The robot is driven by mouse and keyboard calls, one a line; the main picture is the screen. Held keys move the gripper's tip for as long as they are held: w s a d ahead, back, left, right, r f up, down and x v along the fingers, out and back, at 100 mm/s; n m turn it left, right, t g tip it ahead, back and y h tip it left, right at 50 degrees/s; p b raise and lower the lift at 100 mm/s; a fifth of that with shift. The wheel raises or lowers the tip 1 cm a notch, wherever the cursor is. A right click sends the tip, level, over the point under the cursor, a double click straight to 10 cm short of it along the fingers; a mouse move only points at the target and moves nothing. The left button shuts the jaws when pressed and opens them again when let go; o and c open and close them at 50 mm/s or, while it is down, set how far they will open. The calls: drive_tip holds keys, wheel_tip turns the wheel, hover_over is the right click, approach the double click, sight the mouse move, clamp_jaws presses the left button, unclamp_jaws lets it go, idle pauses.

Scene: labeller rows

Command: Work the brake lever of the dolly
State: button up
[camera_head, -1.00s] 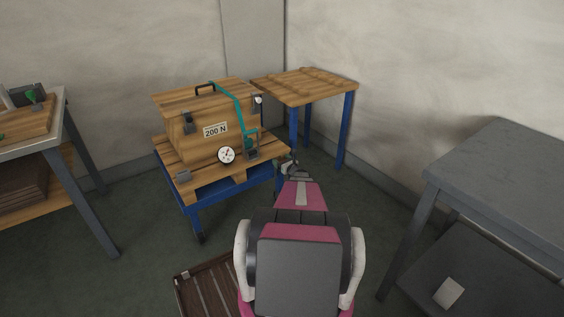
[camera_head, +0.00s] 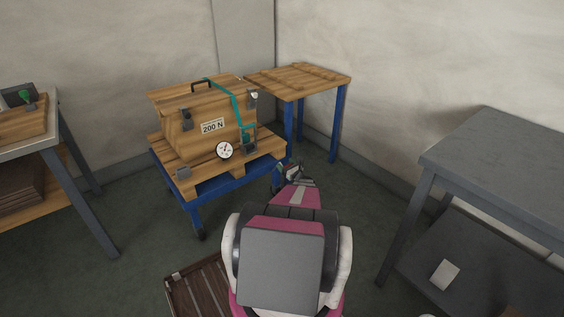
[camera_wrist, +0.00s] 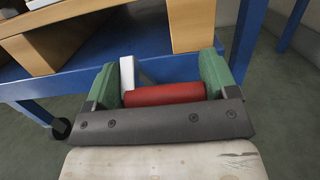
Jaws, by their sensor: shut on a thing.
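The dolly (camera_head: 232,183) has a blue frame and carries a wooden pallet deck with a box on it. Its frame also shows in the wrist view (camera_wrist: 150,60). The red grip of the brake lever (camera_wrist: 165,94) lies between the green fingers of my gripper (camera_wrist: 160,80), with a pale bar (camera_wrist: 127,73) beside it at the left finger. My gripper is shut on this red grip, just outside the blue frame. In the head view my gripper (camera_head: 284,178) is at the dolly's near right corner, and the lever is hidden there.
The wooden box (camera_head: 188,128), marked 200 N, has a teal strap and a dial (camera_head: 224,150). A wooden-topped table (camera_head: 300,78) stands behind. Grey tables stand at right (camera_head: 500,155) and left (camera_head: 55,135). A brown slatted item (camera_head: 200,290) lies near my base.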

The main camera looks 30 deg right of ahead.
drive_tip(key=shift+s+d+f, duration=0.3)
drive_tip(key=shift+s+f, duration=0.15)
drive_tip(key=shift+f, duration=0.15)
drive_tip(key=shift+s+d+f, duration=0.25)
drive_tip(key=shift+s+f, duration=0.15)
drive_tip(key=shift+f, duration=0.2)
drive_tip(key=shift+s+f+t, duration=0.25)
drive_tip(key=shift+f+t, duration=0.25)
drive_tip(key=shift+f, duration=0.15)
drive_tip(key=shift+s+f+t, duration=0.2)
drive_tip(key=shift+f+t, duration=0.3)
drive_tip(key=shift+f, duration=0.2)
drive_tip(key=shift+s+f+t, duration=0.25)
drive_tip(key=shift+f+t, duration=0.25)
drive_tip(key=shift+f, duration=0.15)
drive_tip(key=o, duration=1.2)
drive_tip(key=shift+d, duration=0.1)
drive_tip(key=shift+s, duration=0.1)
